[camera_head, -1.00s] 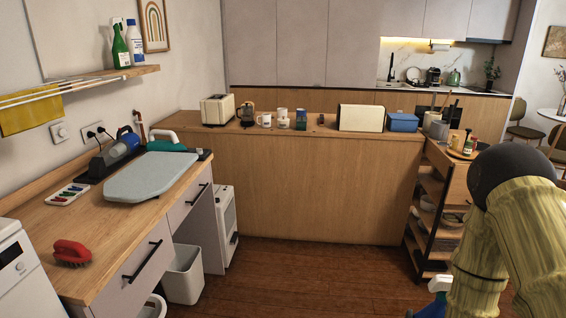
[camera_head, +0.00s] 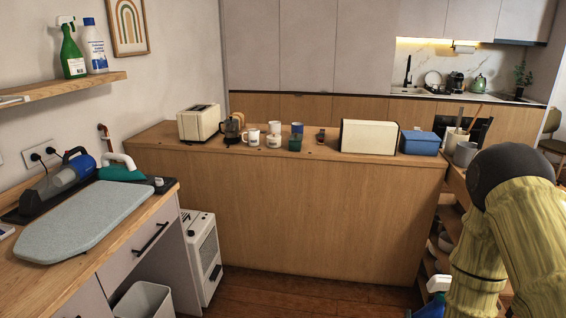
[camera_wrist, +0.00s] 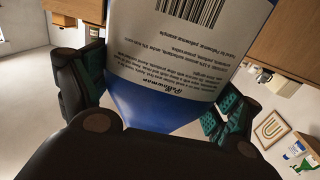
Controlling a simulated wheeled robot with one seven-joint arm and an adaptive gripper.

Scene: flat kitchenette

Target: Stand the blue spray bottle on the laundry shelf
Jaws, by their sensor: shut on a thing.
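The blue spray bottle (camera_wrist: 150,113), with a white printed label and barcode, fills the middle of the wrist view. My gripper (camera_wrist: 155,100) is shut on it, with a dark finger and teal pad on each side. In the head view only a bit of the bottle (camera_head: 437,285), its white and blue top, shows at the bottom right beside my arm. The wooden laundry shelf (camera_head: 60,88) is on the left wall. A green spray bottle (camera_head: 72,48) and a white-and-blue bottle (camera_head: 95,47) stand upright on it. My gripper is well to the right of the shelf and lower.
Below the shelf, a counter holds a small ironing board (camera_head: 85,222), a blue handheld vacuum (camera_head: 65,178) and a green-white iron (camera_head: 120,168). A long counter (camera_head: 300,205) with a toaster (camera_head: 199,122) and mugs crosses ahead. A bin (camera_head: 143,300) stands below left.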

